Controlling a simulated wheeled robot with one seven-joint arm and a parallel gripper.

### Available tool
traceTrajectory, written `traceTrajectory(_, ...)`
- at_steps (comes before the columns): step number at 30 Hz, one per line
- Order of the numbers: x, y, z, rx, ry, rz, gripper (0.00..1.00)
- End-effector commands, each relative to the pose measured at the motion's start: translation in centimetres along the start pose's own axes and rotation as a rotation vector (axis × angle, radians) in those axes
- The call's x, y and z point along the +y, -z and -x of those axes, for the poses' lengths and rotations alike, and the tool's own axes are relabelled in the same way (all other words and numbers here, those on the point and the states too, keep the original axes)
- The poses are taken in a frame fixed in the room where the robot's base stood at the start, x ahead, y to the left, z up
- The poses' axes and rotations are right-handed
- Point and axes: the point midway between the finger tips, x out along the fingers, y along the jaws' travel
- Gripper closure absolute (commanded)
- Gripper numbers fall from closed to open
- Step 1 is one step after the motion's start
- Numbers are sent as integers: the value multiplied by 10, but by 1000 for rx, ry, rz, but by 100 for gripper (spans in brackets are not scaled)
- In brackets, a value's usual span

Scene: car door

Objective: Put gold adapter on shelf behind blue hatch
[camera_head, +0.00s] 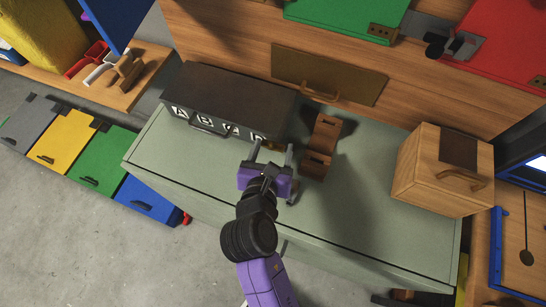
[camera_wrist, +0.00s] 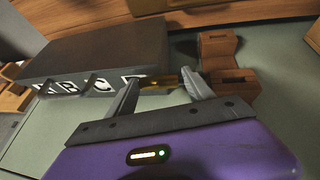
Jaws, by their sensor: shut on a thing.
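My gripper (camera_head: 271,148) is over the green-grey cabinet top, just in front of the dark lettered box. In the wrist view, my gripper (camera_wrist: 162,79) is shut on the gold adapter (camera_wrist: 160,82), a small gold-brown piece held between the fingertips. The adapter cannot be made out clearly in the head view. A blue panel (camera_head: 112,18) stands at the top left of the head view, at an angle beside a yellow one; it looks like a swung-open hatch. The shelf behind it is mostly hidden or out of frame.
The lettered dark box (camera_head: 228,98) stands behind my gripper. Wooden notched blocks (camera_head: 324,132) stand right beside it, close to my fingers. A wooden box (camera_head: 445,165) is at the right. The cabinet top (camera_head: 370,225) between is clear. Red and white trays (camera_head: 88,60) lie upper left.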

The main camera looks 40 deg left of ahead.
Motion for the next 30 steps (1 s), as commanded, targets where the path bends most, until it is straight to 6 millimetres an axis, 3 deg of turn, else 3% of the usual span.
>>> traceTrajectory(15,0,46,-22,0,0,0,85)
traceTrajectory(27,0,49,-24,0,0,-1,85)
traceTrajectory(28,0,49,-24,0,0,-1,35)
traceTrajectory(30,0,49,-24,0,0,-1,21)
